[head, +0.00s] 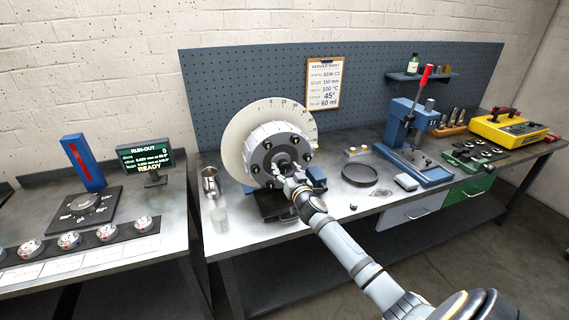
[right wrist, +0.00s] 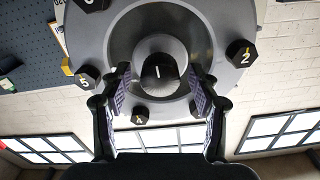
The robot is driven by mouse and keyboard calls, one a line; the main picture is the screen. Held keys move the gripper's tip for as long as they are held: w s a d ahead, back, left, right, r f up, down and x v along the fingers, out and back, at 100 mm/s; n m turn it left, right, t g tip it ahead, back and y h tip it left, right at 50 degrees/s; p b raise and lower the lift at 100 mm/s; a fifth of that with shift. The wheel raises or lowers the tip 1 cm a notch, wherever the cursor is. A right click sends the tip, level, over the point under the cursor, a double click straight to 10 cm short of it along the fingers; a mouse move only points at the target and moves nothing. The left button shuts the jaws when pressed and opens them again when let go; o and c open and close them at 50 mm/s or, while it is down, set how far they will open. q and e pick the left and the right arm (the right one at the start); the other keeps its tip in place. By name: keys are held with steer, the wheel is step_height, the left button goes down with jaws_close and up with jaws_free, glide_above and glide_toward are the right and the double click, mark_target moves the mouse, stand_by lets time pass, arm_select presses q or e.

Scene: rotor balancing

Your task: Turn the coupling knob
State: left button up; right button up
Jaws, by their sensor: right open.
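The coupling knob (right wrist: 157,75) is a dark round cap with a white mark, set in a grey collar at the centre of the rotor. In the head view, the rotor (head: 265,142) stands upright in front of a pale graduated disc, and my right gripper partly hides its centre. My right gripper (head: 286,172) is at the front of the hub. In the right wrist view, its two fingers (right wrist: 163,82) are open, one on each side of the knob, with visible gaps beside it. My left gripper is not in view.
Black numbered bolt heads (right wrist: 242,53) ring the hub close to the fingers. A dark round dish (head: 360,174) and a blue press (head: 408,140) are to the right.

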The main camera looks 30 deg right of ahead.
steer(key=shift+w+d, duration=0.1)
steer(key=shift+w, duration=0.45)
steer(key=c, duration=1.2)
